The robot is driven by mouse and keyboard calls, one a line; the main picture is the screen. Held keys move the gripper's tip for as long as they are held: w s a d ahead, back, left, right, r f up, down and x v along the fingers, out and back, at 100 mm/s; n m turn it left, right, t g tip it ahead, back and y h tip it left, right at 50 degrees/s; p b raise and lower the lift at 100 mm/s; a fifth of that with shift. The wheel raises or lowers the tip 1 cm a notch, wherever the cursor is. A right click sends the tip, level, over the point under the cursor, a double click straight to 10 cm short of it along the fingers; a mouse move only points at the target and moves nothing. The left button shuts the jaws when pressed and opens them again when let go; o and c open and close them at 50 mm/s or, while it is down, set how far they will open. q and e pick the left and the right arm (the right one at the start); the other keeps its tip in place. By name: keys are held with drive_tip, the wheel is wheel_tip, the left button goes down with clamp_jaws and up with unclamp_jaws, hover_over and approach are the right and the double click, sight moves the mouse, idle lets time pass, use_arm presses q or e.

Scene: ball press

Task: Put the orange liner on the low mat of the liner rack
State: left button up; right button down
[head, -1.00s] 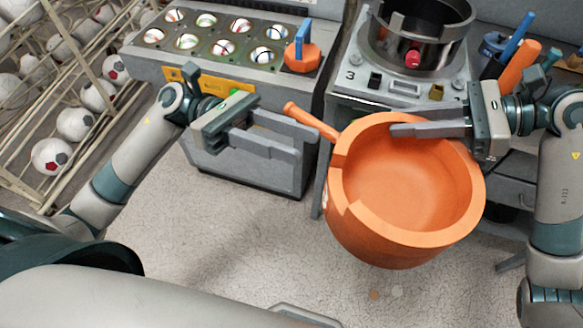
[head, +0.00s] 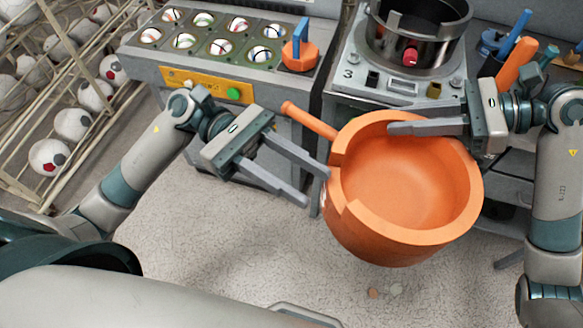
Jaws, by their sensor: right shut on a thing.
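The orange liner (head: 400,185) is a big round bowl with a thick rim and a short handle (head: 308,119) that sticks out to its upper left. It hangs in the air over the floor. My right gripper (head: 395,128) is shut on the liner's far rim, with one finger showing across the top of it. My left gripper (head: 316,187) is open and empty just left of the liner, below the handle. I cannot tell whether its fingertips touch the liner. The liner rack and its low mat cannot be made out in this view.
A grey cabinet (head: 137,60) with several balls in holes stands at the back left. A wire rack (head: 20,120) of balls is at the far left.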

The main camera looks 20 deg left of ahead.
sight(347, 207)
use_arm(q)
drive_tip(key=x, duration=1)
clamp_jaws()
use_arm(e)
drive_tip(key=c, duration=1.5)
unclamp_jaws()
drive_tip(key=shift+d+r, duration=0.1)
drive_tip(key=shift+d, duration=0.05)
drive_tip(key=v, duration=1.1)
drive_tip(key=shift+d+r, duration=0.1)
drive_tip(key=shift+d, duration=0.25)
drive_tip(key=shift+w, duration=0.1)
